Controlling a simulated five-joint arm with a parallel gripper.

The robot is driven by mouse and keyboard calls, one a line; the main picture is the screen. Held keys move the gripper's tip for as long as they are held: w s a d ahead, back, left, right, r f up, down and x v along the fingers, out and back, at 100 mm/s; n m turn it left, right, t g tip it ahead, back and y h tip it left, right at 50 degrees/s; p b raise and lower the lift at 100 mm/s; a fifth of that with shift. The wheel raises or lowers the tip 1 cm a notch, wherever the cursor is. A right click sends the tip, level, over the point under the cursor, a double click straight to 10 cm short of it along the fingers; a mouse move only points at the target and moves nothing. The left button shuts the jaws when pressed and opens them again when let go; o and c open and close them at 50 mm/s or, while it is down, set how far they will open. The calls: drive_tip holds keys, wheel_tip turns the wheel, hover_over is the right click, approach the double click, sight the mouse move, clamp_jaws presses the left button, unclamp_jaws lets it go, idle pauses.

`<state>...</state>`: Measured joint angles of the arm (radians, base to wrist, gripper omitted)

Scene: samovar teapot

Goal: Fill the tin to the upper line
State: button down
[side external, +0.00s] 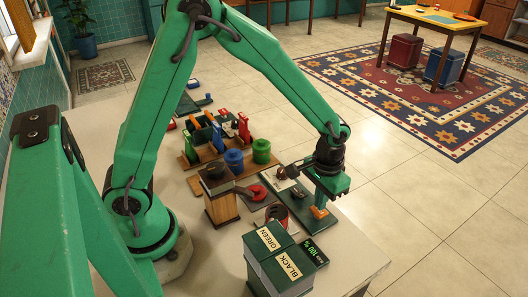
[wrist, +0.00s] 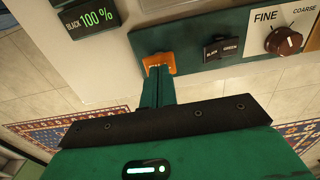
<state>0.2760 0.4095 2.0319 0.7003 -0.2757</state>
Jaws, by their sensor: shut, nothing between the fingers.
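My gripper (wrist: 157,76) is shut and empty. In the wrist view its fingertips are at the lower part of an orange switch (wrist: 158,61) on a dark green panel (wrist: 196,42); I cannot tell whether they press on it. In the side view my gripper (side external: 322,203) is over that panel, by the orange switch (side external: 318,213). Two dark bins, labelled GREEN (side external: 268,240) and BLACK (side external: 288,269), stand in front. A display (wrist: 90,19) reads BLACK 100 %. I cannot pick out the tin or its lines for certain.
A black selector (wrist: 222,48) and a FINE/COARSE knob (wrist: 284,41) sit right of the orange switch. A wooden box with a dark top (side external: 220,205), a blue cup (side external: 234,161) and a green cup (side external: 262,151) stand left of my gripper. The table edge is close.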

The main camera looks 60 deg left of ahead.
drive_tip(key=shift+f, duration=0.95)
idle(7.0)
